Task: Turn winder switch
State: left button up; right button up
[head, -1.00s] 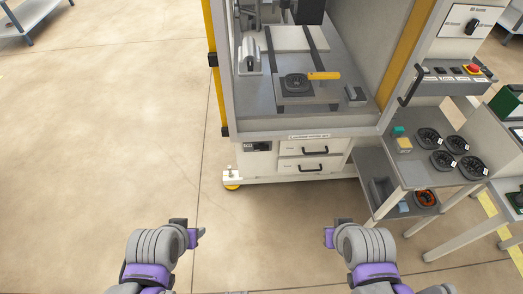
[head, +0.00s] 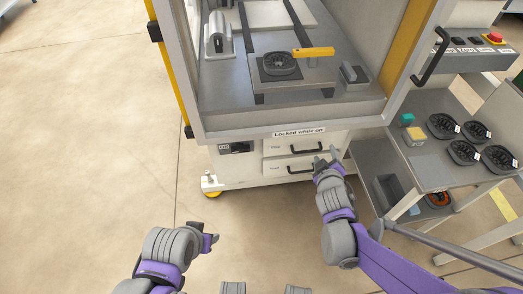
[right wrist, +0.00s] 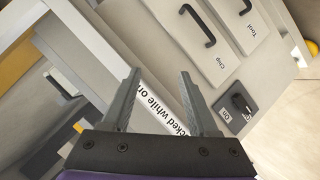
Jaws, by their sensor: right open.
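A black switch (head: 237,148) sits on the lower left front of the white winder cabinet (head: 345,135). It also shows in the right wrist view (right wrist: 240,102), with a black knob on a grey plate marked On and, it seems, Off. My right gripper (head: 328,155) is open and empty, right of the switch, near the cabinet's drawer handles. In the right wrist view its two fingers (right wrist: 159,76) are apart, with the label "Locked while on" (right wrist: 157,105) behind them. My left gripper (head: 212,240) is low, in front of the cabinet, apart from it; its finger gap is not clear.
Two drawers with black handles (head: 305,150) are right of the switch. Above, the machine's bed holds a black spool (head: 282,64) and a yellow-handled piece (head: 314,52). A grey cart (head: 430,167) with several black spools stands at right. The floor at left is clear.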

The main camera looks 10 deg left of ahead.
jog(key=w+a+f+n+t+y, duration=0.2)
jog(key=w+a+f+n, duration=0.1)
jog(key=w+a+f, duration=0.15)
jog(key=n+y+p, duration=0.6)
jog(key=n+y, duration=0.3)
jog(key=n, duration=0.4)
send_near(242, 152)
jog(key=r, duration=0.1)
jog(key=shift+g, duration=0.3)
jog(key=x, duration=0.8)
jog(key=shift+w+a+f, duration=0.1)
jog(key=shift+w+a, duration=0.1)
jog(key=shift+w, duration=0.1)
pick_arm(q)
notch_tip(242, 152, up, 6)
jog(key=shift+w+d, duration=0.2)
jog(key=shift+w, duration=0.1)
pick_arm(e)
grip_shut()
